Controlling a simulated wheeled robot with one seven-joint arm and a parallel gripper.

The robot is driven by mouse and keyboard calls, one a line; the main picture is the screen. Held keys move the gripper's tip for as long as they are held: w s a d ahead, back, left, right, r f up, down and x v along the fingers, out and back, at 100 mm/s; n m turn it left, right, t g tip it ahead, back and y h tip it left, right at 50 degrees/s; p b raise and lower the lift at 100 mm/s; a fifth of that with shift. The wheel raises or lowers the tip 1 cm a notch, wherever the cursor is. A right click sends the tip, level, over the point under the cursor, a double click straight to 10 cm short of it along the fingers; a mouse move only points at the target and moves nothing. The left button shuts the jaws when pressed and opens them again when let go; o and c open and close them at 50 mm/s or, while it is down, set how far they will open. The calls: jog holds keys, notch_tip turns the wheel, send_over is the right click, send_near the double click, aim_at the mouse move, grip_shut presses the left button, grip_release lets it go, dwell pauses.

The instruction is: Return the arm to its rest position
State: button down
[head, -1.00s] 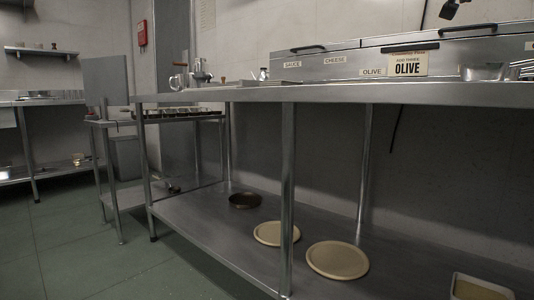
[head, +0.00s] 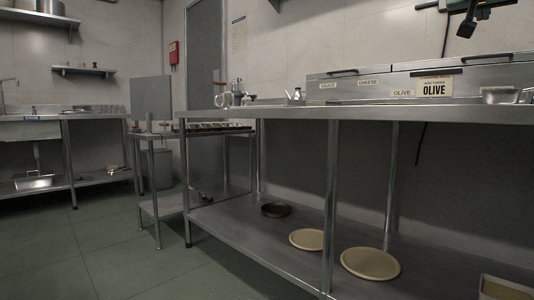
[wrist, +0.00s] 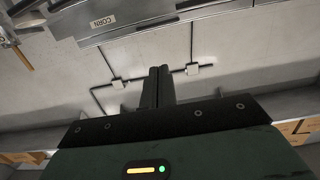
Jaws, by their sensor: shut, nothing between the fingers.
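My gripper (wrist: 158,82) shows in the wrist view with its two dark fingers together and nothing between them. It is raised in front of a pale wall, upside down or tilted in that view. A dark and green part of my arm (head: 467,24) hangs in at the top right of the head view, above the steel counter and apart from it. The rest of the arm is out of view.
A steel counter (head: 290,113) carries labelled topping bins (head: 350,92) and an OLIVE sign (head: 434,86). Its lower shelf (head: 225,222) holds a dark pan (head: 276,210) and pale round discs (head: 370,264). A small cart (head: 160,208) stands left. Green floor (head: 110,245) is open at the left front.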

jog(key=w+a+f+n+y+p, duration=0.2)
jog(key=a+f+n+y, duration=0.1)
jog(key=a+f, duration=0.45)
jog(key=w+a+f+n+y+p, duration=0.2)
jog(key=a+f+n+y, duration=0.2)
jog(key=a+f, duration=0.35)
jog(key=s+a+f+n+g+y+p, duration=0.35)
jog(key=s+a+f, duration=0.25)
jog(key=a+f, duration=0.55)
jog(key=s+a+f+n+g+y+p, duration=0.1)
jog(key=s+a+f+n+g+p, duration=0.15)
jog(key=s+f, duration=0.45)
jog(key=s+a+f+n+g+y+p, duration=0.1)
jog(key=s+a+f+n+g, duration=0.2)
jog(key=s, duration=0.8)
jog(key=s+a+f+n+g+y+p, duration=0.1)
jog(key=s+a+f+g+p, duration=0.1)
jog(key=s+f, duration=0.6)
notch_tip(320, 180, up, 39)
jog(key=s+p, duration=0.2)
jog(key=p, duration=3.6)
jog(key=shift+s+a, duration=0.15)
jog(key=shift+s, duration=0.2)
